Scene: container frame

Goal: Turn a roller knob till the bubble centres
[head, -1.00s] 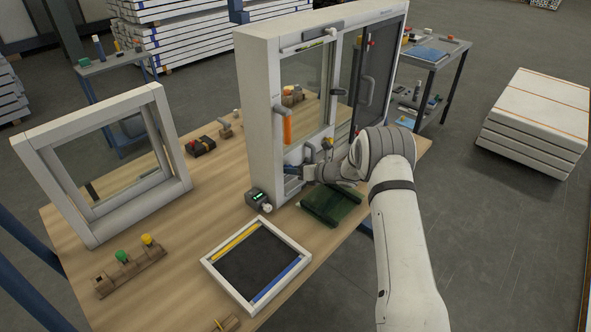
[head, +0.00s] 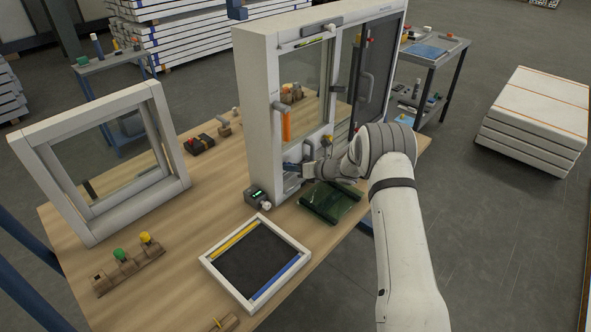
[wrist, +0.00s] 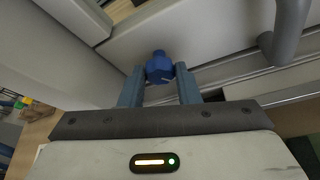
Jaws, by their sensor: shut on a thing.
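A blue knob (wrist: 159,66) sits between my two fingers in the wrist view, low on the white frame. My gripper (wrist: 159,88) is shut on it, one finger on each side. In the head view my gripper (head: 293,167) reaches the lower part of the upright white frame (head: 257,100), and mostly hides the knob. A small yellow-green strip, perhaps the level vial (head: 314,42), lies along the frame's top bar. The bubble is too small to make out.
A grey box with a green display (head: 256,197) stands by the frame's foot. A small tray (head: 212,264) and a second frame (head: 174,150) stand on the wooden bench. A grey handle (wrist: 283,42) is near my gripper.

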